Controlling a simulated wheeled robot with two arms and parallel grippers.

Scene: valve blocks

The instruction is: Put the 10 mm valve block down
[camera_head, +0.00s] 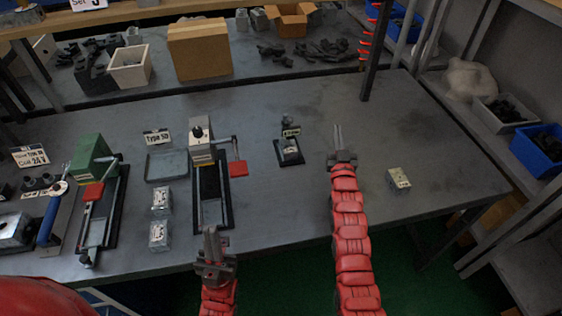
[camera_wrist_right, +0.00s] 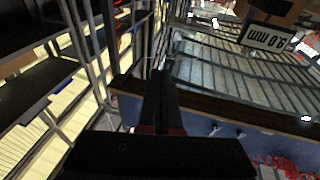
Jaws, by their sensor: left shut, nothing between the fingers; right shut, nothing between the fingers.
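A small pale metal valve block (camera_head: 398,180) with dark marks on top rests on the bare table, to the right of my right arm. Two similar metal blocks, a far one (camera_head: 161,200) and a near one (camera_head: 158,235), sit at the left below a grey tray. I cannot read a size on any of them. My right gripper (camera_head: 338,136) is shut and empty, pointing away over the table; its shut fingers also show in the right wrist view (camera_wrist_right: 160,95). My left gripper (camera_head: 211,242) is shut and empty at the near end of a clamp fixture.
The clamp fixture (camera_head: 211,187) with a red handle stands mid-left; a green-headed one (camera_head: 92,150) stands further left. A grey tray (camera_head: 167,166) lies behind the two blocks. A small labelled stand (camera_head: 289,151) is left of my right gripper. The table's right side is mostly clear.

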